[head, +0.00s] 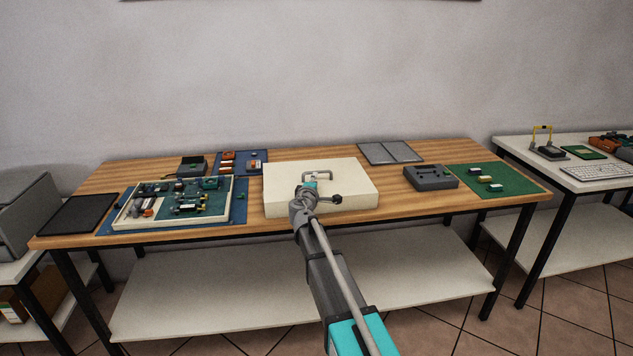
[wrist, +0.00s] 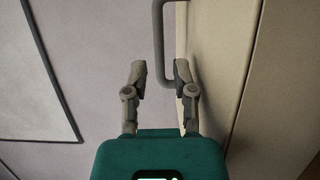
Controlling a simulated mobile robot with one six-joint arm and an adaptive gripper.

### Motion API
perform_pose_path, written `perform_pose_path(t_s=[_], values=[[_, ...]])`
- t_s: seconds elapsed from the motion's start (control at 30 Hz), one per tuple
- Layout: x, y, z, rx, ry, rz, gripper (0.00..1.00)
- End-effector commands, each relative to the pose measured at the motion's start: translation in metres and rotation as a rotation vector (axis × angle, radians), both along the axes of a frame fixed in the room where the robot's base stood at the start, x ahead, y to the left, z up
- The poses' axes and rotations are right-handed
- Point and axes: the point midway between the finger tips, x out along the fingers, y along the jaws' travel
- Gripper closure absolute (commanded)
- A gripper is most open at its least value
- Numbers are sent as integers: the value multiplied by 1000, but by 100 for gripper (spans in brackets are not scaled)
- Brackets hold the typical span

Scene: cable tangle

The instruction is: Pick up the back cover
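The back cover (head: 350,180) is a thick cream slab lying on the middle of the wooden table in the head view, with a grey bar handle (head: 318,172) on top. My gripper (head: 311,184) is over the cover at this handle and hides part of it. In the wrist view the cover (wrist: 221,65) is the cream surface at right, and the handle (wrist: 158,40) rises from it. My gripper (wrist: 160,70) is open there, its two fingers apart. The handle shows between and beyond the fingertips; I cannot tell whether either finger touches it.
A cream-rimmed tray (head: 118,222) of boards and cables lies left of the cover. A dark grey block (head: 431,178) and a green mat (head: 515,185) lie to the right. Grey panels (head: 390,152) lie behind. A dark mat (head: 72,214) lies at the left end.

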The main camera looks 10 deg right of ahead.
Motion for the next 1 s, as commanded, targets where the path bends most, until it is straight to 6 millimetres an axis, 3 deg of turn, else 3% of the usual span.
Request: perform_pose_path(t_s=[0.53, 1.0], values=[[9, -4, 0, 0, 0, 0, 66], [54, -21, 0, 0, 0, -1, 66]])
